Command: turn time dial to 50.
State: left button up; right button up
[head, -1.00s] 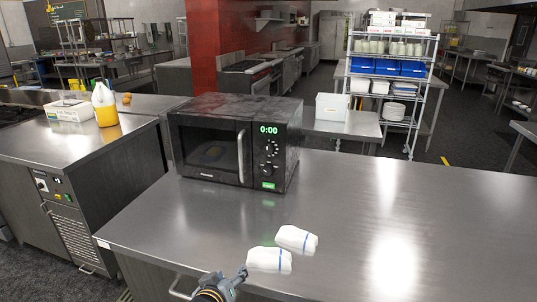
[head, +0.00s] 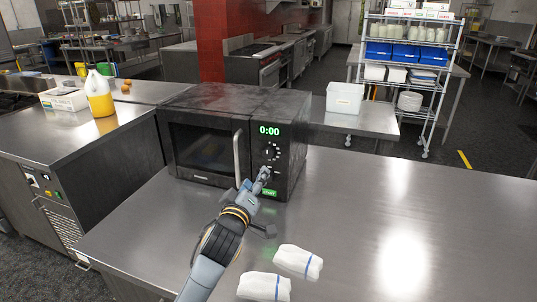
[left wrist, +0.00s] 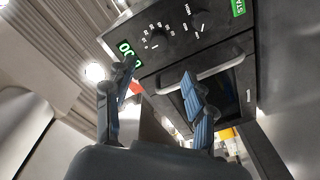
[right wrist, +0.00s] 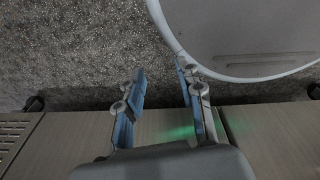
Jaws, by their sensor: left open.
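A black microwave (head: 240,115) stands on the steel table, its door shut and its green display (head: 269,130) reading 0:00. The time dial (head: 272,152), ringed by marks, is below the display; it also shows in the left wrist view (left wrist: 156,41), beside the display. A second knob (left wrist: 200,21) sits between it and the green START button (left wrist: 238,8). In the head view my left gripper (head: 265,177) is in front of the lower panel and covers the second knob. Its fingers are apart and empty. My right gripper (right wrist: 160,75) is open and empty, seen only in its wrist view.
Two folded white cloths (head: 298,262) lie near the table's front edge. The table (head: 400,205) is clear to the right. A white bin (head: 345,97) stands behind the microwave. A yellow bottle (head: 100,95) stands on the left counter. The right wrist view shows speckled floor (right wrist: 80,45).

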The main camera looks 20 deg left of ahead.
pick_arm(q)
send_near(268, 155)
jog(key=w, duration=0.3)
jog(key=w+p, duration=0.1)
jog(key=w, duration=0.3)
jog(key=shift+a, duration=0.2)
jog(key=shift+w+p, duration=0.3)
jog(key=shift+w, duration=0.5)
pick_arm(e)
jog(key=shift+s+r, duration=0.9)
jog(key=shift+s, duration=0.05)
pick_arm(q)
grip_shut()
pick_arm(e)
jog(key=shift+s, duration=0.35)
